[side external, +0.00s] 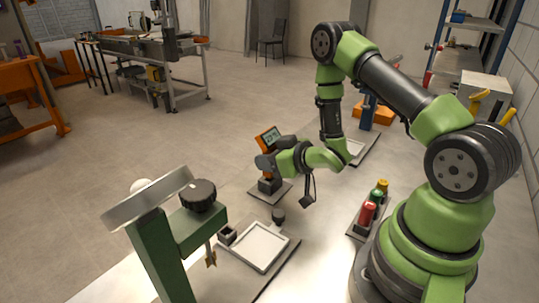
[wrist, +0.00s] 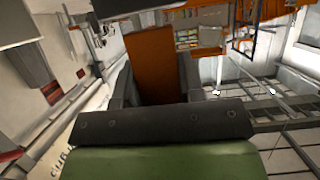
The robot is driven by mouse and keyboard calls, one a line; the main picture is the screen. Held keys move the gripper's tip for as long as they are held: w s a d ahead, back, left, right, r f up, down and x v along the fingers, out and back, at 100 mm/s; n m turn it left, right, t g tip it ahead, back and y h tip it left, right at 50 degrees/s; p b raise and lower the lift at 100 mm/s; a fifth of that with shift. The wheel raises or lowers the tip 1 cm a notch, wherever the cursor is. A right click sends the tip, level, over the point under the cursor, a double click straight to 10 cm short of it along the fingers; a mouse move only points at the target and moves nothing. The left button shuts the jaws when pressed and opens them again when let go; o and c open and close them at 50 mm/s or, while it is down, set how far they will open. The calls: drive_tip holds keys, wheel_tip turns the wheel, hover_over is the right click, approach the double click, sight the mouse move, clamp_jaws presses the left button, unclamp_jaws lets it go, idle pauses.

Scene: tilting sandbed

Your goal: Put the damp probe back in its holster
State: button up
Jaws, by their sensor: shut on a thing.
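The damp probe (side external: 269,137) appears as an orange handheld body with a small lit screen near the middle of the side view. My gripper (side external: 266,161) is shut on it from the right, below the screen. In the wrist view the probe's orange body (wrist: 152,55) stands between the two dark fingers of my gripper (wrist: 155,85). A dark block (side external: 268,186), seemingly the holster, stands on a grey plate directly below the probe. The probe looks roughly upright. Its lower end is partly hidden by my gripper, and I cannot tell whether it sits inside the block.
A white tray (side external: 262,247) on a plate lies in front, beside a green stand with a black knob (side external: 198,195). A rack of red, green and yellow bottles (side external: 369,211) stands right. Behind is a blue post with an orange base (side external: 372,112). Floor to the left is clear.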

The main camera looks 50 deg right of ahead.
drive_tip(key=shift+f, duration=0.4)
drive_tip(key=shift+f, duration=0.1)
drive_tip(key=o, duration=0.9)
drive_tip(key=shift+o, duration=0.2)
drive_tip(key=shift+s, duration=0.1)
